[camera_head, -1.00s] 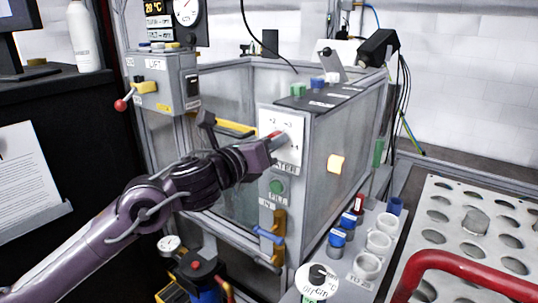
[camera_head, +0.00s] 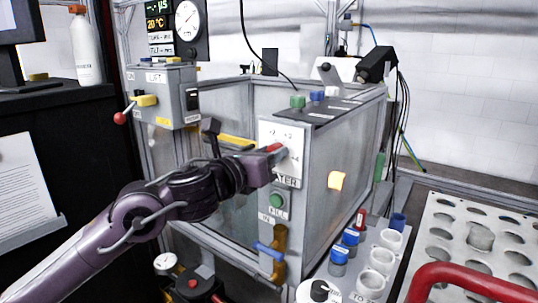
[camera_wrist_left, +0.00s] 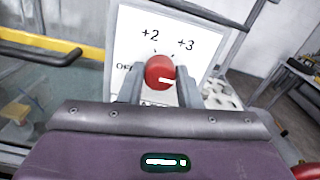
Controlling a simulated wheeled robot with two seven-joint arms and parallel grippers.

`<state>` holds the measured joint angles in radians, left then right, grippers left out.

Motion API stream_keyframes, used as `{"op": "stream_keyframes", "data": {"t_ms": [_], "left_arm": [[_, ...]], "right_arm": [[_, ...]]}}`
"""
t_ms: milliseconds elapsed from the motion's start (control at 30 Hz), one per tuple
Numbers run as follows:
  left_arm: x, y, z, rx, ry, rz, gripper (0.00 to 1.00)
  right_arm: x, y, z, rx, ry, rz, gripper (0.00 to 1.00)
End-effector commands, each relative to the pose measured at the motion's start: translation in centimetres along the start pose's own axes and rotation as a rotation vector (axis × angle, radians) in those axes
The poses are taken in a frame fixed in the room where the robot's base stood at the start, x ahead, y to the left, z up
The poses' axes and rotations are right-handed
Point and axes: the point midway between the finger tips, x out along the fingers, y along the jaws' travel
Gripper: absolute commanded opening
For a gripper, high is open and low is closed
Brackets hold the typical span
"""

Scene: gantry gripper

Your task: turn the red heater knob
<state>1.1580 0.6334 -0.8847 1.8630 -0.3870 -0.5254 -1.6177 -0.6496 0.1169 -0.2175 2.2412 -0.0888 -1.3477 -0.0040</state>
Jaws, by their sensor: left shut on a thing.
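The red heater knob (camera_wrist_left: 160,73) sits on a white dial plate (camera_wrist_left: 205,48) with the marks +2 and +3 showing in the left wrist view. My left gripper (camera_wrist_left: 160,88) is shut on the knob, one finger on each side of it. In the head view my left gripper (camera_head: 268,158) reaches the white panel on the front post of the clear tank, and only a red bit of the knob (camera_head: 274,147) shows. The rest of the dial is partly hidden by the gripper. My right gripper is not in view.
A green button (camera_head: 277,200) and a blue-handled valve (camera_head: 270,250) sit below the dial. A lift box (camera_head: 165,95) with a red-ended lever stands at left. Several capped bottles and cups stand at lower right beside a perforated metal plate (camera_head: 450,225).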

Motion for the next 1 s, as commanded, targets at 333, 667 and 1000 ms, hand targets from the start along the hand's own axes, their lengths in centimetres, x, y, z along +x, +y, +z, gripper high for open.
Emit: {"op": "stream_keyframes", "data": {"t_ms": [333,667,1000], "left_arm": [[0.0,0.0,-0.1,0.001,0.002,0.000,0.52],[-2.5,0.1,-0.1,0.004,0.002,0.002,0.52],[-7.4,0.1,-0.1,0.002,0.002,0.002,0.52]], "right_arm": [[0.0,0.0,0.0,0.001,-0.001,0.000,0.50],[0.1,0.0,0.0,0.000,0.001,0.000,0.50],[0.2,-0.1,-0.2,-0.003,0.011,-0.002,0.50]]}}
